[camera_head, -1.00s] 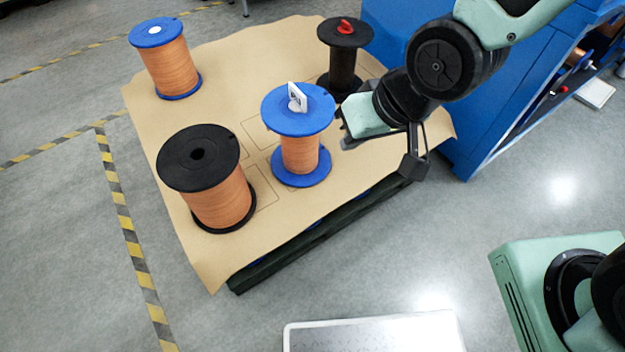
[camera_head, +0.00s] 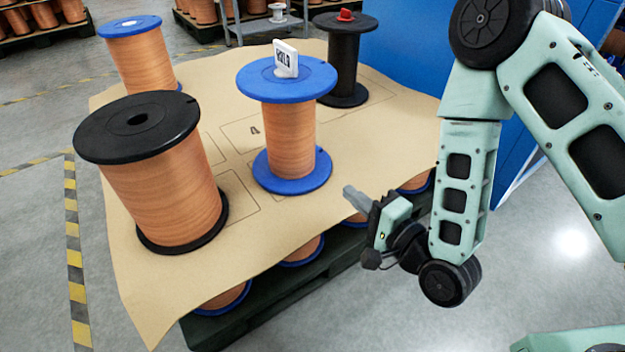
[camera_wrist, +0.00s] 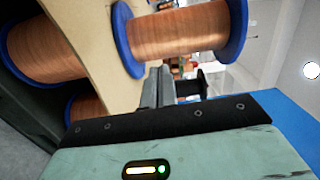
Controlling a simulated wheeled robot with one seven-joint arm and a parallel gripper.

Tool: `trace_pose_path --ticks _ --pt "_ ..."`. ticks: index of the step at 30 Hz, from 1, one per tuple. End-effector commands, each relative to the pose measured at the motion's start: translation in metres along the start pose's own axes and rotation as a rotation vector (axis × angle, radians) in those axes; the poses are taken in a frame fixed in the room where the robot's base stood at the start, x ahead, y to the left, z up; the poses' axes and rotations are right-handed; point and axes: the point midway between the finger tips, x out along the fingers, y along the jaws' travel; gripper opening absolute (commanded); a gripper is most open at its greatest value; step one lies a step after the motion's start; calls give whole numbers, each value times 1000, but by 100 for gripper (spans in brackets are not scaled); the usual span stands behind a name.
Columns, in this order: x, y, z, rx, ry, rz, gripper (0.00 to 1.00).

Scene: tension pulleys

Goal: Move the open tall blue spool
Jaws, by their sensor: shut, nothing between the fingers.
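A blue-flanged spool of copper wire (camera_head: 290,128) stands upright mid-sheet, with a white tag on its top flange. Another blue-flanged spool (camera_head: 140,62) stands at the far left; its top is seen at a low angle, so I cannot tell whether its hole is open. My gripper (camera_head: 352,195) is shut and empty, low by the sheet's right front edge. It points toward the tagged spool and is apart from it. In the wrist view, the shut fingers (camera_wrist: 158,88) lie in front of a blue-flanged spool (camera_wrist: 185,35), likely the tagged one.
A large black-flanged copper spool (camera_head: 165,190) stands at the front left. A black spool with a red piece on top (camera_head: 345,58) stands behind. The brown sheet (camera_head: 140,285) covers a layer of spools on a dark pallet (camera_head: 260,312). A blue cabinet (camera_head: 395,45) stands behind right.

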Motion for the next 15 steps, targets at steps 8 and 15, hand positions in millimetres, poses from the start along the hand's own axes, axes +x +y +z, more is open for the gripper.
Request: trace_pose_path --ticks 8,15 --pt "0 7 0 25 9 -14 0" --pt "9 10 0 21 7 -3 0"
